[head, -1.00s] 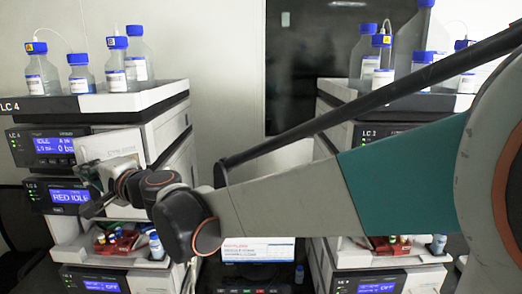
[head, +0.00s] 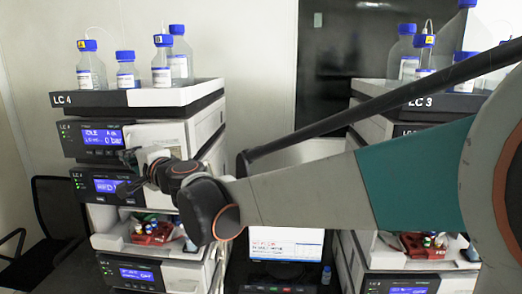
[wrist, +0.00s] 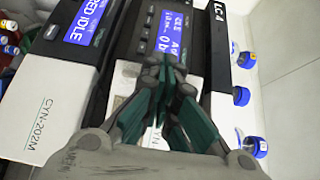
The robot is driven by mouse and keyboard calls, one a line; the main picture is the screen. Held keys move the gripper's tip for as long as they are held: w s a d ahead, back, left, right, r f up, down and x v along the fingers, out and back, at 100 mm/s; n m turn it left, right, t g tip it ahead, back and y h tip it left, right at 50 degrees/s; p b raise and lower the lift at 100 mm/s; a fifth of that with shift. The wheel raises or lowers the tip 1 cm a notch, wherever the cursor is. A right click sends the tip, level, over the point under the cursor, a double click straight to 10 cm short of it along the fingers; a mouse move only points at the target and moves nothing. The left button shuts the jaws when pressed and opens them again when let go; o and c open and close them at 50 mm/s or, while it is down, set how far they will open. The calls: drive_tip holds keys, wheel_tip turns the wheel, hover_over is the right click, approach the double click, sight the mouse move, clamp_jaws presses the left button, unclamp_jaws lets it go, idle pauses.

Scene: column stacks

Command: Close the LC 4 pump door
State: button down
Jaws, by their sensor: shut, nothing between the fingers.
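The LC 4 stack (head: 140,97) stands at the left in the head view. Its upper module, the pump (head: 92,139), has a blue display reading IDLE and 0 bar. The pump's white door panel (head: 172,131) is right of the display and looks about flush with the front, though my gripper hides part of it and I cannot tell if it is fully closed. My gripper (head: 128,175) is in front of the stack, below the pump display. In the wrist view my gripper (wrist: 165,65) is shut and empty, covering part of the white panel; contact cannot be told.
Several blue-capped bottles (head: 160,62) stand on the LC 4 top tray. A red vial rack (head: 150,232) sits in the open bay below. The LC 3 stack (head: 430,100) is at the right, with a monitor (head: 285,245) between. A black chair (head: 55,215) is at the far left.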

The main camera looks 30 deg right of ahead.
drive_tip(key=shift+b+x, duration=0.35)
drive_tip(key=shift+x, duration=1.05)
drive_tip(key=shift+w+r, duration=0.1)
drive_tip(key=shift+r, duration=0.05)
idle(0.9)
